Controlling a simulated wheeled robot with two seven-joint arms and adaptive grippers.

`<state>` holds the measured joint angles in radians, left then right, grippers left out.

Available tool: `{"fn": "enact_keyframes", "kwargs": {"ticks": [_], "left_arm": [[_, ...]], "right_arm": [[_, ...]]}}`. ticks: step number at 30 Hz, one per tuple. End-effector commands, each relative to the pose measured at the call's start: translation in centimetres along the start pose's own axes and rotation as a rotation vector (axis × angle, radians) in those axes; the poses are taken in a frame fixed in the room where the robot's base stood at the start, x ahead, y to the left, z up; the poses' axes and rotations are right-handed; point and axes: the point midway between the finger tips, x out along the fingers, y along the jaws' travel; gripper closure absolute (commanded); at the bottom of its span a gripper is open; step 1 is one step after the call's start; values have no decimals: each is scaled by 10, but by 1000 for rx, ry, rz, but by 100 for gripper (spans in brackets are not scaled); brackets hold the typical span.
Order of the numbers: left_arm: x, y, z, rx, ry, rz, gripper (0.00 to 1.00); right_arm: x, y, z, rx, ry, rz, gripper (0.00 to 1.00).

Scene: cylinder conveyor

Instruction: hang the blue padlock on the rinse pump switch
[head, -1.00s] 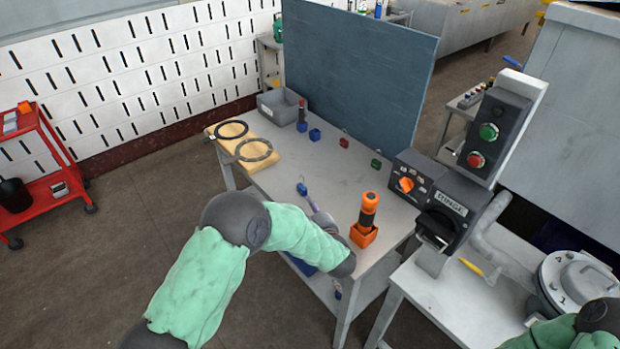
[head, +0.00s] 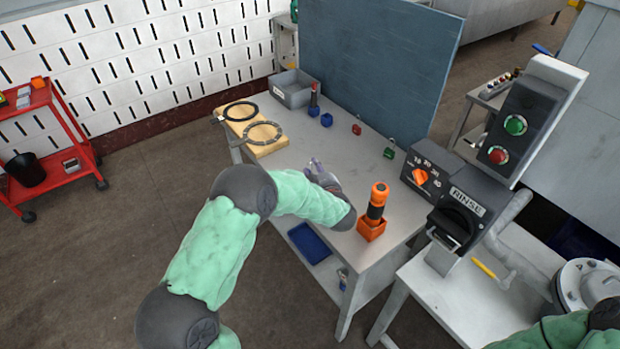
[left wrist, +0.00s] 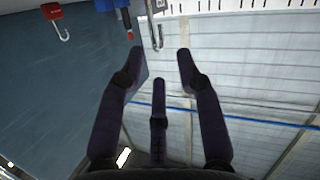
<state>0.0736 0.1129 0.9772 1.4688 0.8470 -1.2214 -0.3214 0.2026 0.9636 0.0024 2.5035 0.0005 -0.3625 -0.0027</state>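My left gripper (head: 318,167) is low over the middle of the grey table. In the left wrist view its fingers (left wrist: 156,62) are spread, with nothing visible between them. A metal shackle (left wrist: 157,36) stands just beyond the fingertips there, its body mostly cut off by the top edge. In the head view my gripper hides this spot. Another small blue piece (head: 326,120) stands farther back on the table. My right gripper is out of view.
A red padlock (head: 356,129) and a green one (head: 389,153) stand near the blue panel (head: 385,65). An orange-and-black tool stands in an orange holder (head: 371,229) right of my left forearm. A grey bin (head: 292,90) and ring board (head: 270,146) are at the back left.

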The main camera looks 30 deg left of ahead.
Motion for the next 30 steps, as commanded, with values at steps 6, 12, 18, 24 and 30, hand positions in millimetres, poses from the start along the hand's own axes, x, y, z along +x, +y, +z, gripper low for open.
{"fn": "enact_keyframes", "kwargs": {"ticks": [6,12,18,24,30], "left_arm": [[27,-1,2,0,-1,-1,65],[30,0,0,1,-2,0,65],[30,0,0,1,-2,0,93],[30,0,0,0,-1,0,100],[30,0,0,0,-1,0,100]], "right_arm": [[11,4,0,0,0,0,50],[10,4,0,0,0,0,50],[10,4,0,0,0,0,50],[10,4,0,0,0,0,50],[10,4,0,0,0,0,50]]}}
